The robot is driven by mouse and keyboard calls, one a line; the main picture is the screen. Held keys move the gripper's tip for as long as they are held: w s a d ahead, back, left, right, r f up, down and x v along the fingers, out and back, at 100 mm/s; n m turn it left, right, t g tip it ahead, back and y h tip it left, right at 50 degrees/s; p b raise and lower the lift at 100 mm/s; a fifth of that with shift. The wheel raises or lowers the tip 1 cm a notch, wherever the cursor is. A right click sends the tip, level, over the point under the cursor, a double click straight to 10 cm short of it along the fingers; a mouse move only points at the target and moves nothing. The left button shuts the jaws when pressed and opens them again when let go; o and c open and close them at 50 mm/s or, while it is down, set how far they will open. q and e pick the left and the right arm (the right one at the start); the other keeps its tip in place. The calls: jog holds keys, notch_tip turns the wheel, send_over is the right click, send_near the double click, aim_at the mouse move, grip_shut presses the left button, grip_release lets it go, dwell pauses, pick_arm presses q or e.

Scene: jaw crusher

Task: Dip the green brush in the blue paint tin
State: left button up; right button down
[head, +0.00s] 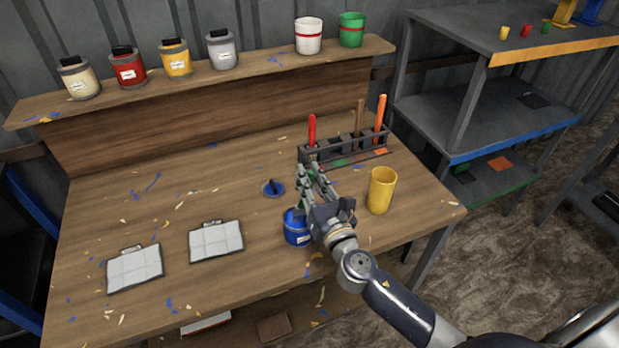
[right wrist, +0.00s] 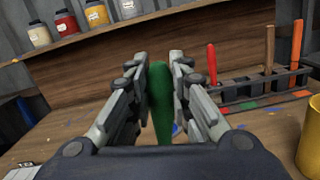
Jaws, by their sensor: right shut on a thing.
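My right gripper (head: 314,178) is over the workbench, shut on the green brush (right wrist: 162,100). In the right wrist view the green handle stands upright between the two fingers. In the head view the fingers mostly hide the brush. The blue paint tin (head: 296,228) stands on the bench just below and beside the gripper; its top is partly hidden. A round blue-topped lid (head: 272,187) lies on the bench behind the tin. Whether the brush touches the tin or its paint I cannot tell. My left gripper is not in view.
A dark brush rack (head: 345,152) holding red, brown and orange handles stands behind the gripper. A yellow cup (head: 381,190) stands to the right. Two clipboards (head: 216,241) lie to the left. Several paint tins (head: 176,60) line the raised shelf. The bench's left middle is mostly clear.

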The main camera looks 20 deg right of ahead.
aim_at(313, 172)
jog(key=shift+s+d+r+p, duration=0.15)
jog(key=shift+d+r+p, duration=0.05)
jog(key=shift+r+p, duration=0.8)
jog(key=shift+s+d+r+p, duration=0.1)
jog(key=shift+d+r+p, duration=0.05)
jog(key=shift+r+p, duration=0.8)
